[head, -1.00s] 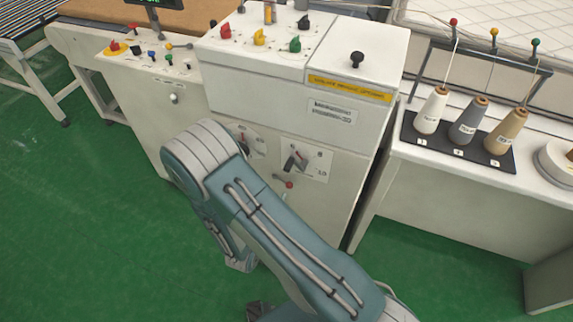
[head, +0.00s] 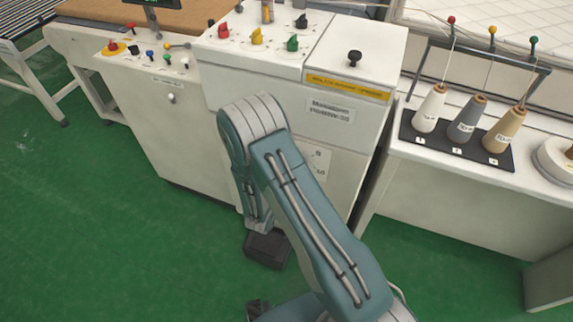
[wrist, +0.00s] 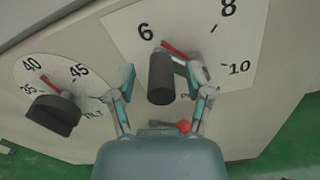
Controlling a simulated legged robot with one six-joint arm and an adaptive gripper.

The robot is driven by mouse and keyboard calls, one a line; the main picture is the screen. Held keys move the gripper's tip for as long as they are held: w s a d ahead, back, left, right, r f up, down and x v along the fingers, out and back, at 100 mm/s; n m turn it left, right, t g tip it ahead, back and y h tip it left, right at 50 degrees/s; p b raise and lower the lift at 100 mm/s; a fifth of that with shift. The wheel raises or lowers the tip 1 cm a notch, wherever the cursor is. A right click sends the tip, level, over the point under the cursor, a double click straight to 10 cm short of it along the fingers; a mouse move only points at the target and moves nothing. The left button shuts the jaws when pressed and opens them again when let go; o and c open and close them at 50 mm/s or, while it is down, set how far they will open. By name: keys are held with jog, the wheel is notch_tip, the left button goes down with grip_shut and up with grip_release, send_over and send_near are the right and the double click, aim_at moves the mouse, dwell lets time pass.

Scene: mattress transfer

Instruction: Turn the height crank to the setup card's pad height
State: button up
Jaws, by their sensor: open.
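The crank with a dark cylindrical handle (wrist: 161,80) stands on a white dial marked 6, 8 and 10 in the wrist view. Its grey arm runs to the handle's right side. The red pointer (wrist: 176,48) is just right of the 6 mark. The dial's lower lettering is mostly hidden. My gripper (wrist: 162,76) is open, with one finger on each side of the handle; I cannot tell whether either touches it. I cannot make out a setup card.
A tilt dial with a dark knob (wrist: 53,113) is close at left, its pointer near 40. A red ball lever (wrist: 184,127) is just below the crank. The cabinet (head: 350,125) carries coloured knobs on top. Thread cones (head: 466,120) stand on the right-hand table. Green floor is clear at left.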

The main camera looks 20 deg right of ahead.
grip_shut()
notch_tip(320, 180, down, 6)
jog(key=a+n, duration=0.1)
jog(key=n, duration=1.5)
jog(key=shift+w+f, duration=0.15)
jog(key=shift+w, duration=0.3)
jog(key=shift+a, duration=0.1)
jog(key=shift+f, duration=0.1)
